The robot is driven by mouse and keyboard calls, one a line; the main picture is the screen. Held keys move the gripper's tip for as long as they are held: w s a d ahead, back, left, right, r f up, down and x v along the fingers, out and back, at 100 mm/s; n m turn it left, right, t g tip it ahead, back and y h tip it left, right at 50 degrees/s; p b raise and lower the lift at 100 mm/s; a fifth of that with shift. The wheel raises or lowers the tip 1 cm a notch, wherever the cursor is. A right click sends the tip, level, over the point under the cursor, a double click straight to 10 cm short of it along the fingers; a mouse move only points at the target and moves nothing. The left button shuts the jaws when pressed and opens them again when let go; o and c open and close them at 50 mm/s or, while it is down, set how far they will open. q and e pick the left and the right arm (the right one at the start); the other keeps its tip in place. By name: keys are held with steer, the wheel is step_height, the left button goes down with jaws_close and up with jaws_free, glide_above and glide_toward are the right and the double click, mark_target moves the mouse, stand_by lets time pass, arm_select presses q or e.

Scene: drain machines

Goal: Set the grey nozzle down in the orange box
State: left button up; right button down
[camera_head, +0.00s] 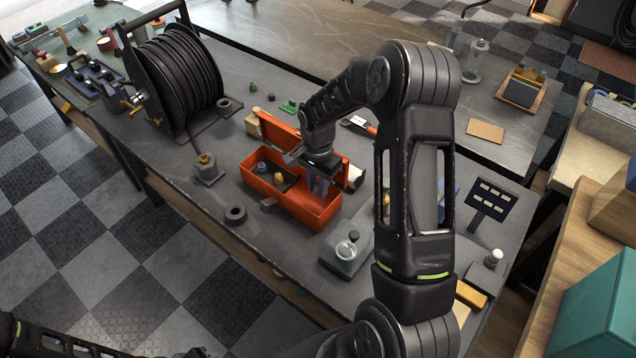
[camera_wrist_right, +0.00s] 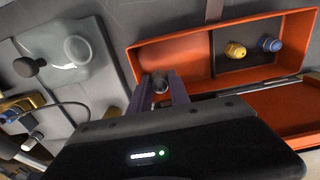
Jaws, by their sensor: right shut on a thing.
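The orange box (camera_head: 285,201) stands open on the dark bench, its lid tilted back behind it. My right gripper (camera_head: 318,186) points down over the box's right compartment, fingertips at or just inside the rim. In the right wrist view the gripper (camera_wrist_right: 161,92) is shut on the grey nozzle (camera_wrist_right: 160,82), a small round piece between the two purple fingers. Whether the nozzle touches the box floor cannot be told. In the head view the fingers hide the nozzle. My left gripper is out of view.
A yellow nozzle (camera_head: 279,177) and a blue nozzle (camera_head: 262,167) sit in the box's left part on a dark insert. A black ring (camera_head: 235,214) lies in front of the box. A grey block with a clear dome (camera_head: 346,250) is close to its right. A hose reel (camera_head: 180,75) stands behind left.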

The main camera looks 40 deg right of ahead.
mark_target(318, 207)
steer(key=shift+f+b, duration=1.4)
steer(key=shift+f, duration=1.4)
steer(key=shift+f+b, duration=0.5)
steer(key=shift+f, duration=0.1)
steer(key=c, duration=1.1)
jaws_free()
steer(key=shift+c, duration=0.2)
steer(key=shift+r, duration=0.1)
step_height(318, 207, up, 8)
steer(key=shift+f+b, duration=0.15)
steer(key=shift+b, duration=0.15)
